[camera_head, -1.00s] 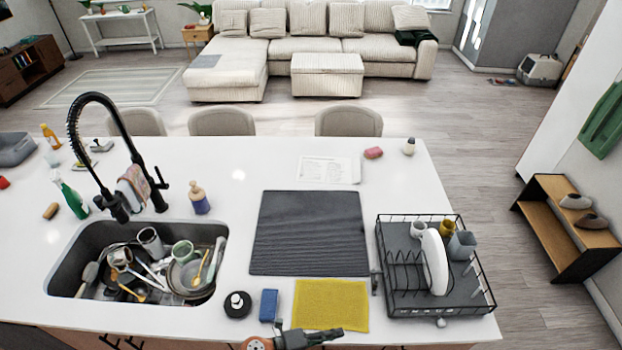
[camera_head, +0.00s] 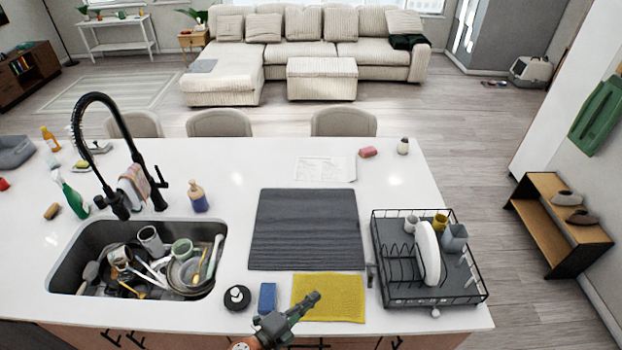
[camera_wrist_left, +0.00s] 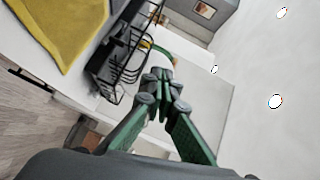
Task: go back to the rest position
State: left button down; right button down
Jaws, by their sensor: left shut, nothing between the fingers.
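My left gripper (camera_head: 308,304) is at the front edge of the island in the head view, over the lower part of the yellow cloth (camera_head: 335,296). It is shut and holds nothing. In the left wrist view the closed fingertips (camera_wrist_left: 163,76) point toward the dish rack (camera_wrist_left: 118,58), with the yellow cloth (camera_wrist_left: 62,22) at upper left. My right gripper does not show in either view.
The sink (camera_head: 82,246) full of dishes and a black tap (camera_head: 112,112) are at left. A dark drying mat (camera_head: 306,228) lies in the middle. The dish rack (camera_head: 392,300) with a plate and cups stands at right. A blue sponge (camera_head: 267,297) lies left of the cloth.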

pick_arm(q)
jog(key=w+a+r+n+t+y, duration=0.25)
jog(key=a+n+y, duration=0.2)
jog(key=a, duration=0.25)
jog(key=w+a+r+n+t+y, duration=0.1)
jog(key=w+a+n+t+y, duration=0.15)
jog(key=a+n, duration=0.35)
jog(key=s+a+f+n+g+y, duration=0.15)
jog(key=a+n+y, duration=0.35)
jog(key=a, duration=0.7)
jog(key=s+a+f+n+g+y, duration=0.3)
jog(key=s+a+f+n+g, duration=0.35)
jog(key=s+a, duration=0.3)
jog(key=s+a+f+n+g+h, duration=0.1)
jog(key=s+f+n+g+h, duration=0.3)
jog(key=s, duration=1.2)
notch_tip(320, 180, down, 38)
jog(key=m+g+y+b, duration=0.1)
jog(key=m+g+b, duration=0.1)
jog(key=b, duration=0.7)
jog(key=s+f+g+b, duration=0.1)
jog(key=s+f+b, duration=0.2)
jog(key=s+f, duration=0.7)
jog(key=s+d+f+b, duration=0.1)
jog(key=s+f+b, duration=0.3)
jog(key=s+f, duration=0.6)
notch_tip(320, 180, down, 7)
jog(key=shift+s+r+g, duration=0.1)
jog(key=shift+s+g, duration=0.25)
jog(key=shift+g, duration=0.05)
